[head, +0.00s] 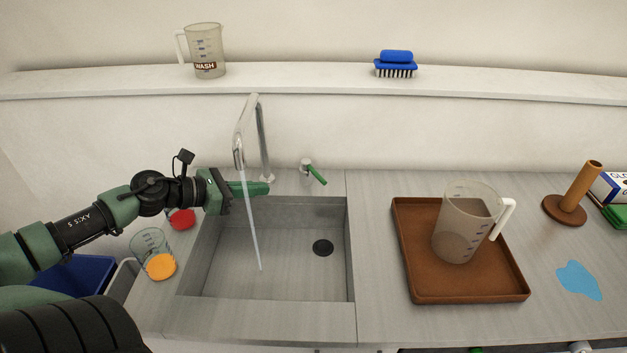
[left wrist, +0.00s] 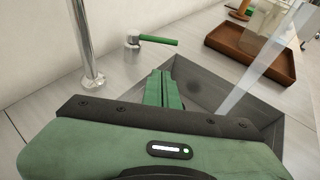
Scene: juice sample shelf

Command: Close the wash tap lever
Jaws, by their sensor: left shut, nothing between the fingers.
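The wash tap lever (head: 316,174) is a green handle on a short metal post behind the sink, right of the spout; in the head view it slants down to the right. It also shows in the left wrist view (left wrist: 158,41), ahead of my fingers. The metal tap spout (head: 262,140) arches over the sink and a stream of water (head: 251,225) runs from it. My left gripper (head: 262,188) is shut and empty at the sink's back edge, left of the lever and apart from it. Its green fingertips show in the left wrist view (left wrist: 162,88). My right gripper is not in view.
The sink (head: 270,280) has a dark drain (head: 323,247). A brown tray (head: 470,289) with a jug (head: 458,235) stands on the right counter. A shelf (head: 300,84) runs above.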

